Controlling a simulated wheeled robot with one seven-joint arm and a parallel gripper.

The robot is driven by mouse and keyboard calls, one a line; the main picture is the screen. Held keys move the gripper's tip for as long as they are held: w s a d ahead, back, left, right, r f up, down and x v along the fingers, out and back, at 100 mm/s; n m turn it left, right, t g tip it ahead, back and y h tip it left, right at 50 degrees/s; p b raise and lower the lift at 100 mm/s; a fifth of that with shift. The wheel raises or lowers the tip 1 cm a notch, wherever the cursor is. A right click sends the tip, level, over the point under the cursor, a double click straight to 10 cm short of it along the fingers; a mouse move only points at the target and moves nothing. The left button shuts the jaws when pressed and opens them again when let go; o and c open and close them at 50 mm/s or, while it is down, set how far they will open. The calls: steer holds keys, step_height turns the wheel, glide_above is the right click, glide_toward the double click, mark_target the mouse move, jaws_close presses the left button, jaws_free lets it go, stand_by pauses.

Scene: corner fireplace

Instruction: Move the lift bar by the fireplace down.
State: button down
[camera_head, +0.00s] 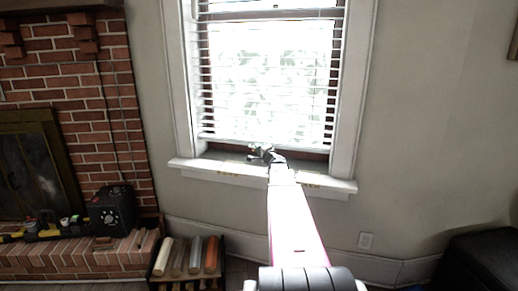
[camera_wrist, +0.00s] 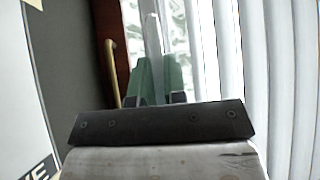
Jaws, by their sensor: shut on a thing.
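The lift bar, the pale bottom rail of the white window blind, runs across the lower window (camera_head: 305,148) in the head view. My arm reaches up to it, and my gripper (camera_head: 260,152) is at the rail's left-middle part, just above the sill. In the wrist view the green fingers of my gripper (camera_wrist: 158,82) are close together on either side of a pale strip, which appears to be the lift bar (camera_wrist: 153,35). The gripper is shut on it. The fingers hide the gripped part.
White blind slats (camera_wrist: 228,60) fill the wrist view's right side. A brass-coloured handle (camera_wrist: 112,65) is left of the fingers. The white sill (camera_head: 330,186) juts out below. A brick fireplace (camera_head: 75,85), black box (camera_head: 112,212) and rack of rolls (camera_head: 185,255) stand left; a dark seat (camera_head: 480,262) stands right.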

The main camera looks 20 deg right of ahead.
step_height(320, 180, down, 4)
steer(key=shift+f, duration=0.25)
steer(key=c, duration=1.2)
jaws_free()
steer(key=shift+o, duration=0.2)
steer(key=shift+r, duration=0.55)
steer(key=s+a+r, duration=0.2)
steer(key=a+r, duration=0.8)
steer(key=a, duration=0.1)
steer(key=shift+s+a, duration=0.15)
steer(key=shift+a, duration=0.05)
